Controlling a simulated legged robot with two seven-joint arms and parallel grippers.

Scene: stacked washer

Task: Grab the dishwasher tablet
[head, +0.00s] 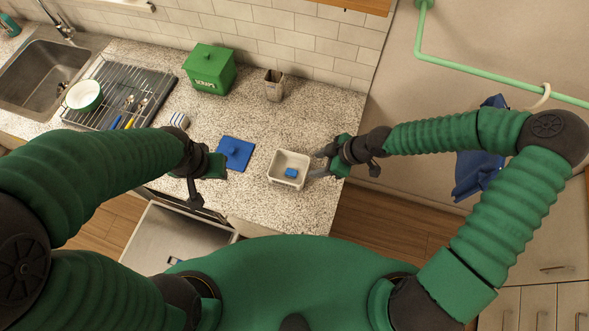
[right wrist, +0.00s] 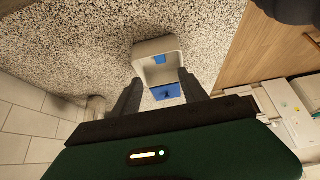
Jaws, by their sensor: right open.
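The dishwasher tablet (head: 291,173) is a small blue block inside a white open container (head: 275,181) on the counter. In the right wrist view the tablet (right wrist: 160,59) shows inside the container (right wrist: 150,46). My right gripper (head: 319,164) is open and empty at the container's right side. In the right wrist view its two fingers (right wrist: 158,90) are spread, with the container showing beyond and between them. Whether they touch it I cannot tell. My left gripper (head: 208,170) hovers left of the blue lid (head: 235,153); its fingers are not clear.
The blue lid (right wrist: 168,92) lies flat left of the container. A green scraps bin (head: 209,70), a small grey cup (head: 273,85), a dish rack (head: 120,95) and a sink (head: 45,75) stand farther back. An open dishwasher door (head: 165,235) is below the counter.

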